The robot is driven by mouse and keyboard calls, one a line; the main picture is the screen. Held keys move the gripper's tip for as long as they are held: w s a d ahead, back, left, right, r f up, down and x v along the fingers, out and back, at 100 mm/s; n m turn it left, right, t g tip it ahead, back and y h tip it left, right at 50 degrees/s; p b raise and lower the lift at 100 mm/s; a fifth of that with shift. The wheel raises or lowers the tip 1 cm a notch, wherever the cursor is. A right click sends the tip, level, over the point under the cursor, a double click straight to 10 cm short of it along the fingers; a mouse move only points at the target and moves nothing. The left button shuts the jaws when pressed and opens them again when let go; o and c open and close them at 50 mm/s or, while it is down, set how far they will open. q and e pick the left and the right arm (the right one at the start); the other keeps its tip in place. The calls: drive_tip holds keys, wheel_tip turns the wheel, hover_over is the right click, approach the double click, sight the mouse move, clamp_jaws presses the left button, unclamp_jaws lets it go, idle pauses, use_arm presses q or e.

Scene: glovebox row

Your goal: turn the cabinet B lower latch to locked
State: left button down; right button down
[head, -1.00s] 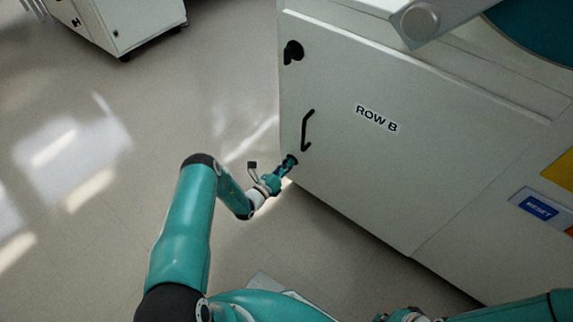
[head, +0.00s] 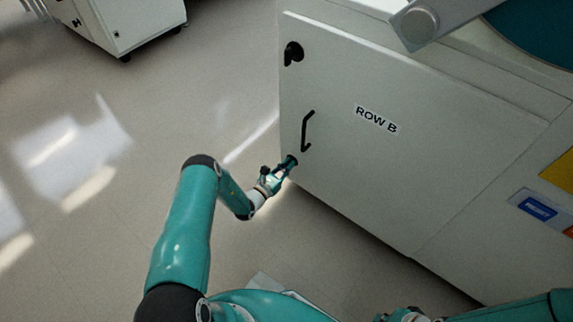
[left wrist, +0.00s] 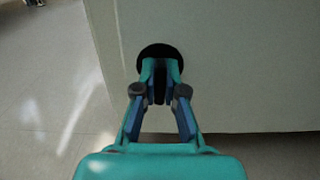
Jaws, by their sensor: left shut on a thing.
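The cabinet B lower latch (head: 292,158) is black and sits low on the left edge of the door marked ROW B. My left gripper (head: 286,166) is at this latch and covers most of it in the head view. In the left wrist view the latch's round black base (left wrist: 152,50) shows behind the fingertips. My left gripper (left wrist: 160,84) is shut on the dark latch handle, which stands between the fingers and looks upright in that picture. The latch's exact angle on the door is hidden in the head view. Only part of my right arm shows at the bottom right.
The upper latch (head: 292,53) is black, with its handle hanging down. A black door handle (head: 307,132) is fixed between the latches, just above my left gripper. The floor (head: 90,230) left of the cabinet is clear. Another white cabinet (head: 125,25) stands at the back left.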

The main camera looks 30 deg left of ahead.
use_arm(q)
drive_tip(key=shift+f, duration=0.2)
drive_tip(key=c, duration=1.4)
unclamp_jaws()
drive_tip(key=shift+o, duration=0.8)
drive_tip(key=shift+r, duration=0.1)
drive_tip(key=s+a, duration=0.1)
drive_tip(key=s, duration=1.1)
